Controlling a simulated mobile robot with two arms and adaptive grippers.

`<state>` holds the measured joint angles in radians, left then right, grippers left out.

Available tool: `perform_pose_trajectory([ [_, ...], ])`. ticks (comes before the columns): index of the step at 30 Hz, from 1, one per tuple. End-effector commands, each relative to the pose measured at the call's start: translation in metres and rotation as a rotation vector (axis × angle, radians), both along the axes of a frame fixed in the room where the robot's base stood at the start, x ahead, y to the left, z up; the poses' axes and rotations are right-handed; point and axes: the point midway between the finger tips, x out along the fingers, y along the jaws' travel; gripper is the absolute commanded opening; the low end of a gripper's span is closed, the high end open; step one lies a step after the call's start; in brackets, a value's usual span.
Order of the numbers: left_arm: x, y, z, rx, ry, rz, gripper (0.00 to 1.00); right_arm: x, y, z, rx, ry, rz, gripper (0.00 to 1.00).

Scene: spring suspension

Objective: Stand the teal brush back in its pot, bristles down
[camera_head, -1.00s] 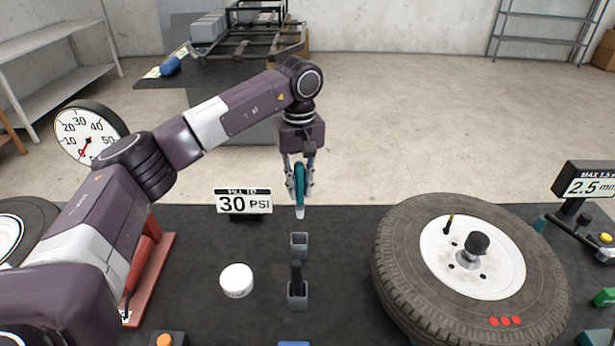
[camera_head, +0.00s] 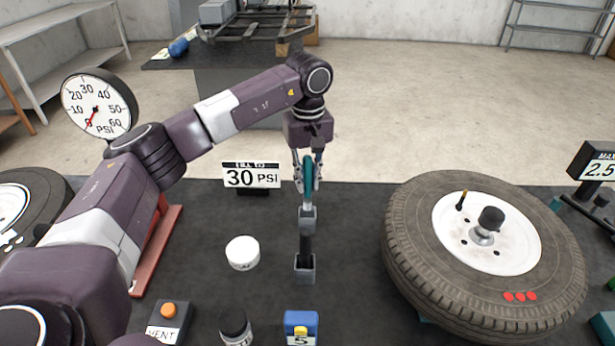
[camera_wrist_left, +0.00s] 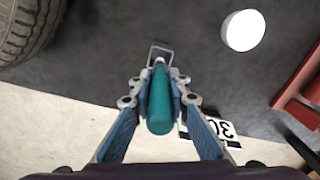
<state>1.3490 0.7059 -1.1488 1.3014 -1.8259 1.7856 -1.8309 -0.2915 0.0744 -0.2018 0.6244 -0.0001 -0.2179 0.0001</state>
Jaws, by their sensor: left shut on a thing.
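The teal brush (camera_head: 309,172) is upright with its pale bristle end down. My left gripper (camera_head: 306,178) is shut on its teal handle. In the left wrist view the teal handle (camera_wrist_left: 160,105) lies between the fingers (camera_wrist_left: 158,92), and the pot's rim (camera_wrist_left: 161,46) surrounds or borders the tip. My right gripper is not in view.
A white round tub (camera_head: 242,252) stands left of the pots. A 30 PSI sign (camera_head: 251,178) is behind. A large tyre (camera_head: 420,270) lies at the right. A blue box (camera_head: 300,330) and a black jar (camera_head: 235,325) stand in front. Dark mat is clear between pots and tyre.

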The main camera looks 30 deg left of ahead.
Motion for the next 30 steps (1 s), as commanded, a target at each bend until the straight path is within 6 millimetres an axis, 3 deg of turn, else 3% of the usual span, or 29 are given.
perform_pose_trajectory([
  [6,0.0,0.0,-0.02,0.001,0.001,0.0,0.0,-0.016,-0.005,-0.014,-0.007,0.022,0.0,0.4],
  [15,0.0,0.0,-0.043,0.0,0.0,0.001,0.0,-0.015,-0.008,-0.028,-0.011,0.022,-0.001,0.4],
  [29,0.0,0.0,-0.049,0.001,0.001,0.001,0.0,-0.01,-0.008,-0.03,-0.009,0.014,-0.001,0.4],
  [30,0.0,0.0,-0.049,0.001,0.001,0.001,0.19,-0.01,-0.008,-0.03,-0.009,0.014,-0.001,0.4],
])
